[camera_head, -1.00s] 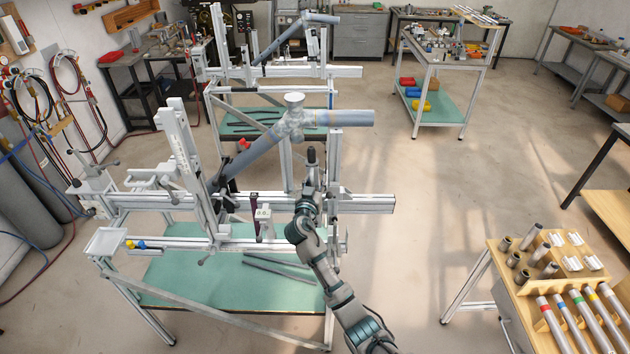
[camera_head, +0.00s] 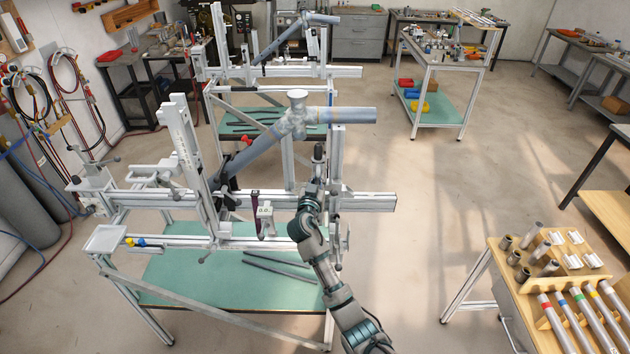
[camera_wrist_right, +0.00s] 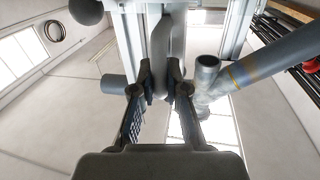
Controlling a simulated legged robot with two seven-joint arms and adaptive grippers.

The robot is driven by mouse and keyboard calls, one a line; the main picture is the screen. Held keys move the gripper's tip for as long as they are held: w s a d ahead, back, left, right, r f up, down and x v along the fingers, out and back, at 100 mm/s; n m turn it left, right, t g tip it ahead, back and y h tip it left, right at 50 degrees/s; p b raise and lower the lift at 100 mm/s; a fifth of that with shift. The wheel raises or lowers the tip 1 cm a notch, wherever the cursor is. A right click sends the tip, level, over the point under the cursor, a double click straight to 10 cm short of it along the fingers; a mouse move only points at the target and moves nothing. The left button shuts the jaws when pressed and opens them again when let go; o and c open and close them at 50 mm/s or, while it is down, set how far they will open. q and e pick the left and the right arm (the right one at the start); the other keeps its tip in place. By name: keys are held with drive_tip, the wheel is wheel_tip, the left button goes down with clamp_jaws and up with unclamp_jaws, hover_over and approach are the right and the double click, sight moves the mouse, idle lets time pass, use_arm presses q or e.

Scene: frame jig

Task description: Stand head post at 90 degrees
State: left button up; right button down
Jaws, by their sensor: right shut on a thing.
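The jig's head post, a silver upright (camera_head: 337,165), rises at the right end of the long rail (camera_head: 370,202) under the frame's tubes. It looks close to upright; I cannot read its exact angle. My right gripper (camera_head: 318,152) is just left of the post, below the horizontal tube. In the right wrist view, my right gripper (camera_wrist_right: 166,88) is shut on a smooth grey bar (camera_wrist_right: 171,45) between aluminium profiles (camera_wrist_right: 237,28). I cannot tell whether that bar belongs to the head post. The left gripper is out of view.
The bluish-grey bike frame (camera_head: 255,155) lies across the jig, its open tube end (camera_wrist_right: 207,63) close right of my fingers. A second jig (camera_head: 270,72) stands behind. A wooden-topped parts table (camera_head: 550,270) is at lower right; the floor between is clear.

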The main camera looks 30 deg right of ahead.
drive_tip(key=c, duration=1.2)
unclamp_jaws()
drive_tip(key=shift+d, duration=0.1)
drive_tip(key=shift+s+d, duration=0.1)
drive_tip(key=shift+d, duration=0.05)
drive_tip(key=v, duration=1.2)
drive_tip(key=shift+d+f, duration=0.1)
